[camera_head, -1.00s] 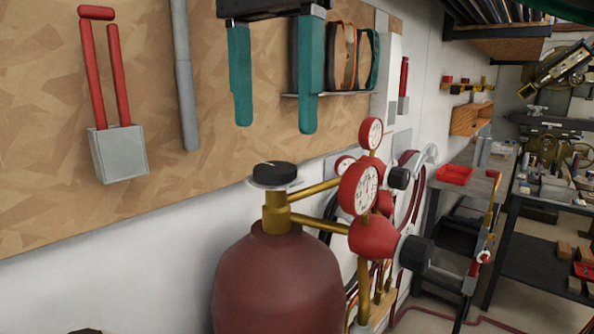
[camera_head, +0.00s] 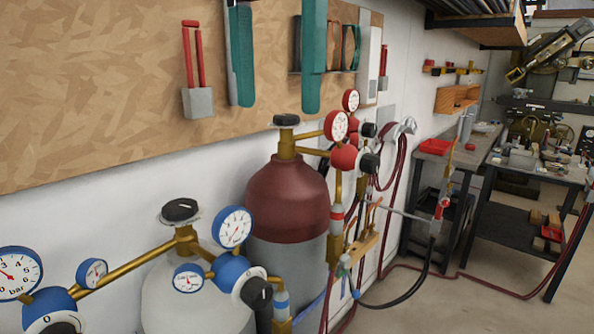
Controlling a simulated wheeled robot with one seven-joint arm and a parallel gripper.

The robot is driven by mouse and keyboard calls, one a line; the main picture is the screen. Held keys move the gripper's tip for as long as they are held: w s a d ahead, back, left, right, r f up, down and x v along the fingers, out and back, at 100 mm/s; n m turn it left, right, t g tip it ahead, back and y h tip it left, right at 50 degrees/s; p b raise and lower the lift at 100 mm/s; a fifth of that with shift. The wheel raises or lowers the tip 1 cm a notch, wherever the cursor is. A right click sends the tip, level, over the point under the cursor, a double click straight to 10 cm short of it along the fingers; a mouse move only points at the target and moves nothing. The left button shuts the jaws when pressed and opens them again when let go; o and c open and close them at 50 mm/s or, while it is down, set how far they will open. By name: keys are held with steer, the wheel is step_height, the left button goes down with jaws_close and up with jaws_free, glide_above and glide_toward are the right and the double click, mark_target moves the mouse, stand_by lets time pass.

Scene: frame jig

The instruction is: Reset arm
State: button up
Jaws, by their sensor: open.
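My arm and my gripper are not in the head view, so I see neither the jaws nor anything they might hold. No frame jig shows. The head view holds a workshop wall with gas cylinders. A dark red-topped cylinder (camera_head: 287,200) with red gauges (camera_head: 337,126) stands upright in the middle. A pale cylinder (camera_head: 195,290) with blue gauges (camera_head: 233,227) stands nearer, at the lower left, cut off by the bottom edge.
A wooden board (camera_head: 90,90) with hanging tools, one with teal handles (camera_head: 314,55), covers the wall. A red tray (camera_head: 435,146) sits on a bench at the right. A dark red hose (camera_head: 480,283) crosses the floor. Floor (camera_head: 500,305) at the lower right looks mostly clear.

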steer(key=w+d+f, duration=0.3)
steer(key=d+f, duration=0.7)
steer(key=d, duration=0.4)
steer(key=w+d+f, duration=0.3)
steer(key=d+f, duration=0.7)
steer(key=d, duration=0.3)
steer(key=s+d+f, duration=1.6)
steer(key=s+f, duration=0.1)
steer(key=f, duration=0.2)
steer(key=shift+s+d+f, duration=0.25)
steer(key=shift+f, duration=0.1)
